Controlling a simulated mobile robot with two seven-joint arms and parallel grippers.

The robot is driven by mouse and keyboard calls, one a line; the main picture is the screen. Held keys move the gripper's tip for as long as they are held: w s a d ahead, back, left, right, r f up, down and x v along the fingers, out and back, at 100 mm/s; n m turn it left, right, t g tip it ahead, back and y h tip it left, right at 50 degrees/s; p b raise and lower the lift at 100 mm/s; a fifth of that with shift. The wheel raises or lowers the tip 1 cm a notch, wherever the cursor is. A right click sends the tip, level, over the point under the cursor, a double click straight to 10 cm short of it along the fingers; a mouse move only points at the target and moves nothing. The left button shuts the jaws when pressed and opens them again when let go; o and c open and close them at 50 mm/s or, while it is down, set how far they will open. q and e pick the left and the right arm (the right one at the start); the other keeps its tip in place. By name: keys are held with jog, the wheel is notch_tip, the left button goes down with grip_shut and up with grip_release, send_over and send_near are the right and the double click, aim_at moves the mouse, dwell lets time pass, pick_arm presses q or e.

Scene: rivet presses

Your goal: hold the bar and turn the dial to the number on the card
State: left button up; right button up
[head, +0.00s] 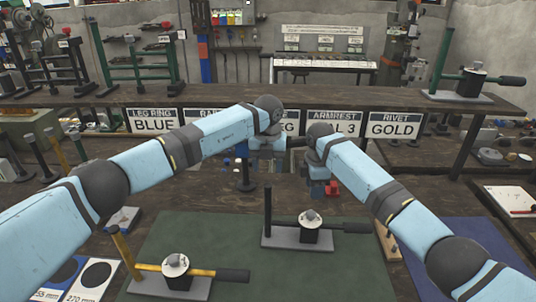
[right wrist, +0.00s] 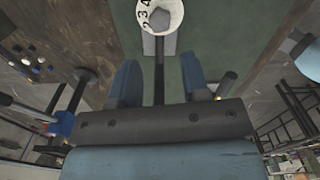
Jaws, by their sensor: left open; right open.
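On the green mat, a press with a black bar (head: 345,227), an upright black post and a dial (head: 310,219) stands on a grey base. In the right wrist view the white dial (right wrist: 160,14) shows 2, 3 and 4 around a grey knob. A second press with a yellow bar and its own dial (head: 175,265) stands front left. The armrest card (head: 335,123) is partly hidden; a 3 shows on it. My left gripper (head: 266,168) is over the table behind the mat. My right gripper (right wrist: 162,82) is open and empty, apart from the dial.
Other cards reading leg ring blue (head: 153,120) and rivet gold (head: 395,125) hang on the rear shelf edge. A similar press (head: 472,82) stands on that shelf. The green mat (head: 240,245) has bare room between the two presses. A blue mat (head: 465,245) lies right.

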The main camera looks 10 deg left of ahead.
aim_at(311, 212)
pick_arm(q)
notch_tip(311, 212, down, 9)
jog(key=shift+f, duration=0.2)
dwell(0.3)
grip_shut()
pick_arm(e)
jog(key=shift+o, duration=1.6)
jog(key=shift+r, duration=0.4)
jog(key=shift+m, duration=0.6)
notch_tip(311, 212, down, 10)
jog(key=shift+f, duration=0.25)
jog(key=shift+c, duration=0.3)
jog(key=c, duration=0.9)
